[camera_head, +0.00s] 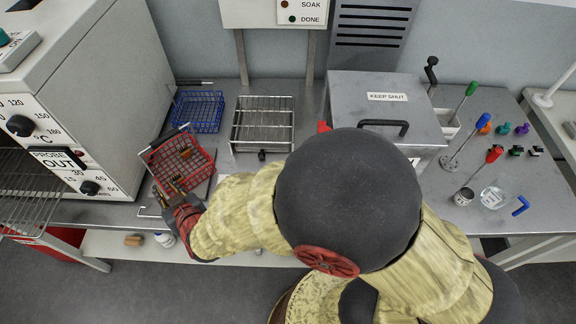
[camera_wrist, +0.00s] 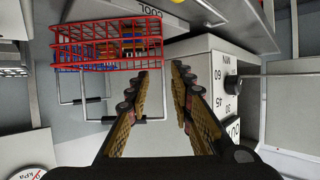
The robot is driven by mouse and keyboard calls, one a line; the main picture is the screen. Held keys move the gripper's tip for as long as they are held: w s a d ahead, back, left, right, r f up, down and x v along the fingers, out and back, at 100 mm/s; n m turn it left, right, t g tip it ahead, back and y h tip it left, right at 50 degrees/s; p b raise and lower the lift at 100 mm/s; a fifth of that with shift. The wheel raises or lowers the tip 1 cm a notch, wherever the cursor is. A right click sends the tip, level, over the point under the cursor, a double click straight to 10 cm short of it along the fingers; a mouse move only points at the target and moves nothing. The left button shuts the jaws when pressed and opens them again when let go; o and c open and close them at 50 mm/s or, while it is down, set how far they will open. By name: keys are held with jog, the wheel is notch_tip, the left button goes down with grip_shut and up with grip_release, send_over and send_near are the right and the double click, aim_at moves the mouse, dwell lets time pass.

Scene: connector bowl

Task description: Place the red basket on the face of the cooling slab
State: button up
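The red basket (camera_head: 181,158) is a wire basket left of centre in the head view, turned at an angle, with small brown pieces inside. It also shows at the upper left of the wrist view (camera_wrist: 108,45). Thin wire handles with black grips hang below it there; I cannot tell which basket each belongs to. The cooling slab (camera_head: 203,187) shows as a grey edge by the basket; a "COOL" label (camera_wrist: 150,12) shows in the wrist view. My gripper (camera_wrist: 161,73) is open, with an empty gap between its fingers, just beside the basket. My arm hides part of the bench.
A blue basket (camera_head: 197,111) stands behind the red one. A wire rack (camera_head: 262,125) and a lidded tank (camera_head: 385,95) stand to the right. The oven (camera_head: 75,90) rises close on the left, its open shelf (camera_head: 35,190) jutting out. Several small tools stand far right.

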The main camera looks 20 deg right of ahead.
jog(key=s+d+r+m+g+h, duration=0.1)
jog(key=s+d+r+m+g, duration=0.15)
jog(key=d+r, duration=1.35)
jog(key=s+d+r+m+g+h, duration=0.2)
jog(key=s+d+g+h, duration=0.2)
jog(key=s+d, duration=1.3)
jog(key=shift+d+r, duration=0.2)
jog(key=shift+d, duration=0.55)
jog(key=shift+a, duration=0.1)
